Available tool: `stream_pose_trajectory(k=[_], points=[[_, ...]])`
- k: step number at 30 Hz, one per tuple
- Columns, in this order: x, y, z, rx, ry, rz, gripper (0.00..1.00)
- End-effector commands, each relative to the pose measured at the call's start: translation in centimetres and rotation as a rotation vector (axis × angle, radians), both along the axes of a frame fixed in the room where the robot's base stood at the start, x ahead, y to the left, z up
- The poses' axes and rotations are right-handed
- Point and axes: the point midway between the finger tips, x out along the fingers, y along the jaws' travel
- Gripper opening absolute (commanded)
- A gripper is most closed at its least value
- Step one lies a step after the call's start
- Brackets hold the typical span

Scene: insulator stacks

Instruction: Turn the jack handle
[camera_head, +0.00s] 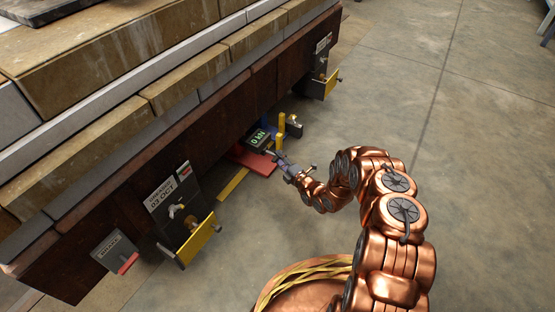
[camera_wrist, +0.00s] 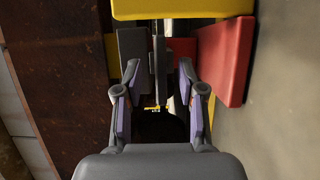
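The jack sits low at the edge of the stack, with a red base (camera_head: 256,161) and a dark display box (camera_head: 257,139) reading 0 kN. My gripper (camera_head: 280,158) is right beside it, reaching in from the right. In the wrist view my gripper (camera_wrist: 160,72) is open, its two purple-padded fingers apart. A narrow dark grey bar (camera_wrist: 159,62), perhaps the jack handle, stands between the fingertips; I see gaps at its sides and cannot tell whether it touches a finger. A red block (camera_wrist: 227,60) lies to the right of the fingers.
The brown stack side (camera_head: 146,163) runs close along the left. Yellow brackets (camera_head: 198,240) and (camera_head: 331,83) stick out from it. A yellow post (camera_head: 281,124) stands behind the jack. A yellow bar (camera_wrist: 183,9) crosses the top of the wrist view. The concrete floor at right is clear.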

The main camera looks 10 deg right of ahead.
Motion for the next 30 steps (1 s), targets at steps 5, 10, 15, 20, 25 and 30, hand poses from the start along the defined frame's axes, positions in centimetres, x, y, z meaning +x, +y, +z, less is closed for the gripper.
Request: stream_pose_trajectory(k=[5,10,15,20,25,30], points=[[1.3,0.6,-0.2,0.001,0.004,0.0,0.39],[1.6,0.7,-0.1,0.001,0.005,-0.001,0.39],[1.6,0.7,-0.1,0.001,0.005,-0.001,0.39],[1.6,0.7,-0.1,0.001,0.005,-0.001,0.23],[1.6,0.7,-0.1,0.002,0.004,-0.001,0.05],[1.6,0.7,-0.1,0.002,0.004,-0.001,0.0]])
